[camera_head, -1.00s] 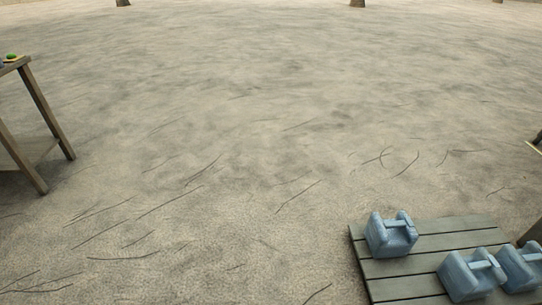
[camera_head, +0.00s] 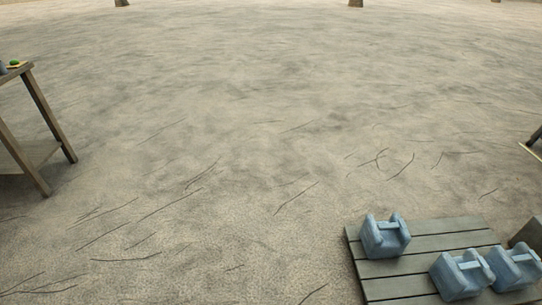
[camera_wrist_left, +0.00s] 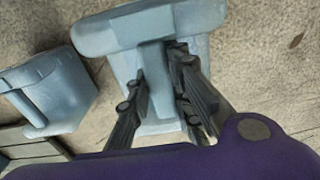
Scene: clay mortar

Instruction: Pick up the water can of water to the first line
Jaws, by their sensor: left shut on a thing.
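In the left wrist view a light blue water can (camera_wrist_left: 110,32) sits between the dark fingers of my left gripper (camera_wrist_left: 158,68). The fingers are shut on its bar-like handle, and sandy ground shows around the can. A second blue can (camera_wrist_left: 62,90) is to the left of it, apart from the gripper. In the head view three blue cans, one at the back (camera_head: 385,238) and two at the front (camera_head: 460,274) (camera_head: 514,266), stand on a slatted wooden pallet (camera_head: 440,240). Neither gripper shows in the head view. I cannot tell the water level inside the held can.
Pallet slats (camera_wrist_left: 30,150) show at the lower left of the wrist view. A wooden table (camera_head: 35,100) with small items on top stands at the left edge of the head view. A dark object (camera_head: 526,232) is at the right edge. The sandy ground between is open.

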